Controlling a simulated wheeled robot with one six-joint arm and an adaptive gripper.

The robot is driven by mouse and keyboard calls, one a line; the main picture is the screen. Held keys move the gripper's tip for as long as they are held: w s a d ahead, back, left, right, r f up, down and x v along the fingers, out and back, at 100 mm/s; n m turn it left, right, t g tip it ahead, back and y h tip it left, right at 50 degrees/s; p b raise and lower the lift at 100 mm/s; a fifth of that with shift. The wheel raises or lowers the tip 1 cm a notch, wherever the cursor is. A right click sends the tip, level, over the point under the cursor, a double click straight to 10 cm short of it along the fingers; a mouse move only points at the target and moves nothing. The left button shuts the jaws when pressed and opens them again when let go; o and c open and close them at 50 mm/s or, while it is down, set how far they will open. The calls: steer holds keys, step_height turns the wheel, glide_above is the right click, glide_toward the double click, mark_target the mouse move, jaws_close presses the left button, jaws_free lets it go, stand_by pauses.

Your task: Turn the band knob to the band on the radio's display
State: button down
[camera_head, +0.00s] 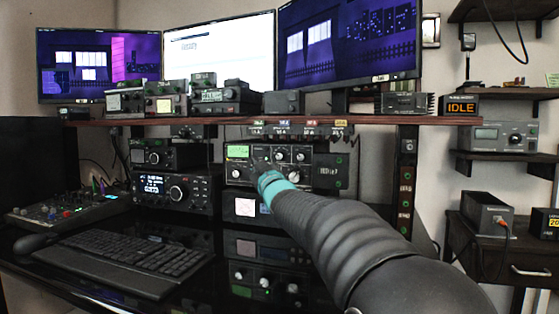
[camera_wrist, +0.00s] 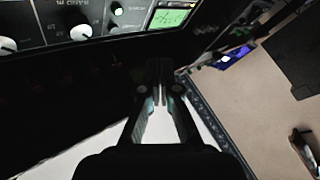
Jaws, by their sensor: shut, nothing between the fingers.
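The radio (camera_head: 268,163) stands under the shelf on the desk. Its lit green display (camera_head: 238,151) is at its upper left; the writing is too small to read. Several pale knobs show on its face, among them one below the display (camera_head: 236,174) and one at the right (camera_head: 293,174). In the wrist view, a large white knob (camera_wrist: 80,32) and the display (camera_wrist: 172,17) are along the top. My gripper (camera_wrist: 163,68) is shut and empty, apart from the knobs. In the head view my arm mostly hides it.
The shelf (camera_head: 270,121) overhangs the radio. Another radio (camera_head: 175,190) stands to its left, and more units sit below. A keyboard (camera_head: 115,262) lies on the desk in front. A sign (camera_head: 461,107) at the right reads IDLE.

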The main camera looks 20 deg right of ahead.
steer(key=c, duration=1.3)
jaws_free()
steer(key=shift+a+r, duration=0.15)
steer(key=shift+a, duration=0.1)
steer(key=shift+c, duration=0.2)
steer(key=o, duration=0.4)
steer(key=shift+n+y, duration=0.3)
steer(key=shift+y, duration=0.4)
steer(key=a+p, duration=0.1)
steer(key=a, duration=0.1)
steer(key=a+r+p, duration=0.1)
steer(key=a, duration=0.1)
steer(key=shift+s+a, duration=0.2)
steer(key=shift+c, duration=0.2)
steer(key=m+g+h+p, duration=0.2)
steer(key=m+h+p, duration=0.2)
steer(key=m+h, duration=1)
glide_toward(279, 158)
steer(key=shift+n+h, duration=0.8)
steer(key=x, duration=0.2)
steer(key=p+x, duration=0.1)
steer(key=x, duration=0.5)
steer(key=shift+w+f+p, duration=0.2)
steer(key=shift+w+p, duration=0.2)
steer(key=shift+a, duration=0.1)
jaws_close()
